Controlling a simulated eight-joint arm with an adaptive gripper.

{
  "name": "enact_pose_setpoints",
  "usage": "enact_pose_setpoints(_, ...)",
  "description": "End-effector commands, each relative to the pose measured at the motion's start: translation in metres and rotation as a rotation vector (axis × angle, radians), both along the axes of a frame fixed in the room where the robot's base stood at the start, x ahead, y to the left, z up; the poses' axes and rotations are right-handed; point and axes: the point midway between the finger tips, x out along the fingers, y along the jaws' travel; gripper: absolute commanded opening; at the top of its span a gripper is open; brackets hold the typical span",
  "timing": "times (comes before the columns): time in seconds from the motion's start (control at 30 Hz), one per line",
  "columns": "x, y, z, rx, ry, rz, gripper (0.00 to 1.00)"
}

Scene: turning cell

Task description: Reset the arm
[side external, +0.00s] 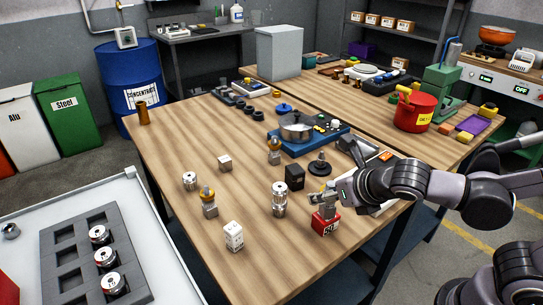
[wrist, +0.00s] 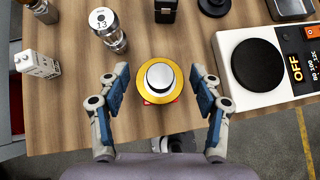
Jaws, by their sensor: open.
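My gripper (wrist: 160,90) is open, with one finger on each side of a round piece with a silver top and yellow rim (wrist: 160,77). The fingers look clear of it. Some red shows beneath the piece in the wrist view. In the side view my gripper (side external: 335,197) is low over the front right of the wooden table (side external: 175,150), at a red block (side external: 325,226) with white marking. My gripper partly hides what stands on that block.
Near my gripper are a silver cylinder (side external: 280,198), a black block (side external: 294,176), a black round-based piece (side external: 320,166) and a white labelled block (side external: 233,236). A white unit marked OFF (wrist: 285,92) lies right of my gripper. The table's front edge is close.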

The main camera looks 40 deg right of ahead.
Motion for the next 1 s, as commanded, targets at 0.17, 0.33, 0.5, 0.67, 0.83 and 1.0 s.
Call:
enact_pose_setpoints(0.17, -0.001, 0.000, 0.002, -0.001, 0.000, 0.001, 0.65)
enact_pose_setpoints(0.33, -0.007, 0.002, 0.008, -0.001, 0.000, 0.002, 0.65)
enact_pose_setpoints(0.5, -0.017, 0.004, 0.018, 0.000, 0.000, 0.003, 0.65)
enact_pose_setpoints(0.67, -0.027, 0.006, 0.028, -0.001, 0.000, 0.002, 0.65)
enact_pose_setpoints(0.83, -0.038, 0.008, 0.039, -0.001, 0.001, 0.001, 0.65)
enact_pose_setpoints(1.0, -0.050, 0.011, 0.051, -0.001, 0.001, 0.003, 0.65)
